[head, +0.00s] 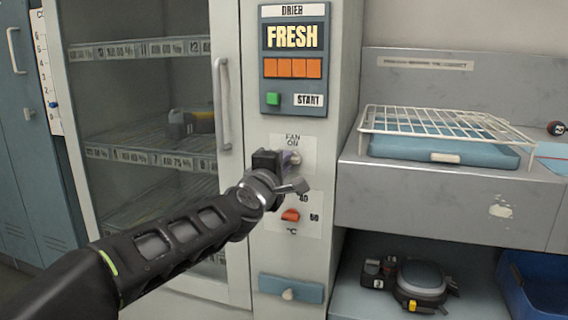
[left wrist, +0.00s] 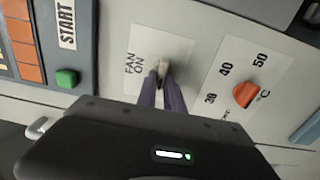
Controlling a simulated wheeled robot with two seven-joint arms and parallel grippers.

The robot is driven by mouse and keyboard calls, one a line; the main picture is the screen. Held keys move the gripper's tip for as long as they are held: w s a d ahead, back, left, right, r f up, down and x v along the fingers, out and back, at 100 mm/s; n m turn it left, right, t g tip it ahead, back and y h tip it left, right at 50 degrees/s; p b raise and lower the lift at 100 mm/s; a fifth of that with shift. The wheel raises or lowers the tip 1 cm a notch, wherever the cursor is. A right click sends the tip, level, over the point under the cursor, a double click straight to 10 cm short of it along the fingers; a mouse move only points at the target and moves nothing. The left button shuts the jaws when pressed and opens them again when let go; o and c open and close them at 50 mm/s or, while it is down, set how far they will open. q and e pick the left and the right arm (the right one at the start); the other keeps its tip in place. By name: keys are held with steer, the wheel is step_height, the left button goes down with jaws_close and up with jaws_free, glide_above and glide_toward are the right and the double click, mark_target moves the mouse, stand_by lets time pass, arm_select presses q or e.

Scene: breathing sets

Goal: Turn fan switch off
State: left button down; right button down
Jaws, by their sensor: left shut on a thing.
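The fan switch (head: 294,157) is a small pale lever on a white plate marked "FAN ON", on the drier cabinet's front column. In the left wrist view the lever (left wrist: 163,70) stands between the tips of my left gripper's fingers. My left gripper (left wrist: 161,85) is shut on the lever. In the head view my left gripper (head: 287,160) reaches the plate from the left, and its wrist covers part of the plate. My right gripper is not in view.
An orange temperature knob (head: 290,215) sits just below the switch. A green start button (head: 273,99) is above it. A glass door with a vertical handle (head: 222,105) is at left. A wire rack (head: 445,125) and blue tray (head: 430,150) lie on the right counter.

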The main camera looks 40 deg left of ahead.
arm_select(q)
steer(key=c, duration=1.5)
jaws_free()
steer(key=shift+o, duration=0.2)
steer(key=p+v, duration=0.1)
steer(key=v, duration=0.6)
steer(key=shift+s+d+p, duration=0.15)
steer(key=shift+s+p, duration=0.25)
